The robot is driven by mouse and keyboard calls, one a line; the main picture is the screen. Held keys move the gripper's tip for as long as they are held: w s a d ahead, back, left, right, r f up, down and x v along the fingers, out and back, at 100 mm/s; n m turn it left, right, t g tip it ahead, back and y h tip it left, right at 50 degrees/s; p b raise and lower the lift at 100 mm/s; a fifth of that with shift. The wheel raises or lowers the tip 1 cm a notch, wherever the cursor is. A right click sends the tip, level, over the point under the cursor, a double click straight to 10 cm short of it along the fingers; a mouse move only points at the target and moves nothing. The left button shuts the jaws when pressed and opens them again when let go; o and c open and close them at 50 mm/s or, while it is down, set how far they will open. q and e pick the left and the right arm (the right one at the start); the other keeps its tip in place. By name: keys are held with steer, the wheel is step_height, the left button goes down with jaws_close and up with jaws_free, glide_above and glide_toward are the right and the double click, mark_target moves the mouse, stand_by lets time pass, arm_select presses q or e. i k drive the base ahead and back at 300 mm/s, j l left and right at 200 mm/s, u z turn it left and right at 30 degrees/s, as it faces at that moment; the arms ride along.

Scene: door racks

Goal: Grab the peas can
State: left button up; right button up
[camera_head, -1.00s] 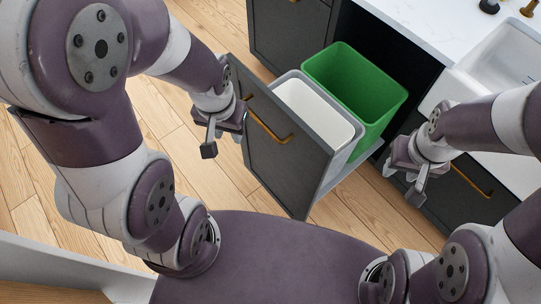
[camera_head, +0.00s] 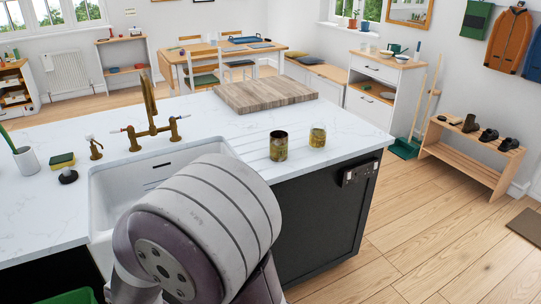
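A metal can (camera_head: 279,147) with an olive-gold side and dark top stands upright on the white marble counter, right of the sink. I cannot read a label on it, so I cannot tell whether it is peas. A small glass jar (camera_head: 317,137) with yellowish-green contents stands just right of it, apart from it. Neither of my grippers is in view. A large link of one of my arms fills the lower middle and hides part of the sink and counter front.
The white sink (camera_head: 107,196) with a brass faucet (camera_head: 152,131) lies left of the can. A wooden board (camera_head: 265,95) lies behind. A sponge (camera_head: 62,160) and white cup (camera_head: 27,160) stand far left. Floor right of the counter is clear up to the shoe rack (camera_head: 472,155).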

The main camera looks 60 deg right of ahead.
mark_target(278, 140)
steer(key=z, duration=2.1)
steer(key=i+l, duration=0.1)
